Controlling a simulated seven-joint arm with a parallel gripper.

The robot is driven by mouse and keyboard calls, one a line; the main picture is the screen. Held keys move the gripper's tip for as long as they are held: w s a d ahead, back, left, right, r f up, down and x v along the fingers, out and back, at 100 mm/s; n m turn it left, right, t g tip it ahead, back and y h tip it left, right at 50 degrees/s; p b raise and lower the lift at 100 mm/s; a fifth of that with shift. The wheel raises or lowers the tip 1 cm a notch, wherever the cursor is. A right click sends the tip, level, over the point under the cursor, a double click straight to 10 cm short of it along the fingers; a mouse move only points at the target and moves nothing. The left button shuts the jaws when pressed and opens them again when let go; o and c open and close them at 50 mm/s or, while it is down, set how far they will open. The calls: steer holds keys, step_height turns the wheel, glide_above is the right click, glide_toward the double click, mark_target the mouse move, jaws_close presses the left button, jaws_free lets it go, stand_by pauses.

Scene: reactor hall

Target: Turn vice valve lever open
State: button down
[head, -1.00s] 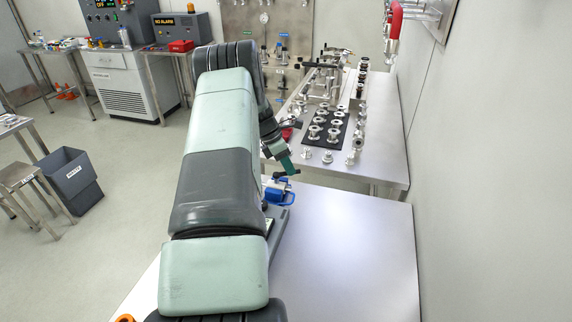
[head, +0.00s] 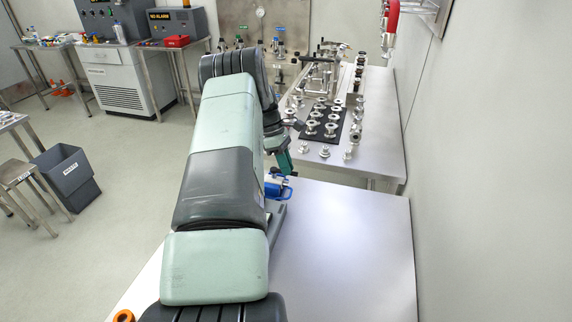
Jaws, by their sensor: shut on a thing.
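My gripper (head: 287,171) is small in the head view, pointing down just past the right side of my arm. It is shut on the valve lever, whose grip is mostly hidden by the fingers. Directly below is the vice (head: 277,190) with blue parts, near the far edge of the near table. My arm hides the left part of the vice and its base. The valve body and the lever's exact angle are too small and covered to tell.
The near steel table (head: 345,245) is bare to the right of the vice. Behind it, a second table (head: 375,165) carries a black mat (head: 322,130) with several metal flange fittings. A wall bounds the right side. A grey waste bin (head: 66,178) stands on the floor at left.

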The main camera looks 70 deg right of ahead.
stand_by(0.3)
steer(key=c, duration=1.1)
jaws_free()
steer(key=v, duration=1.1)
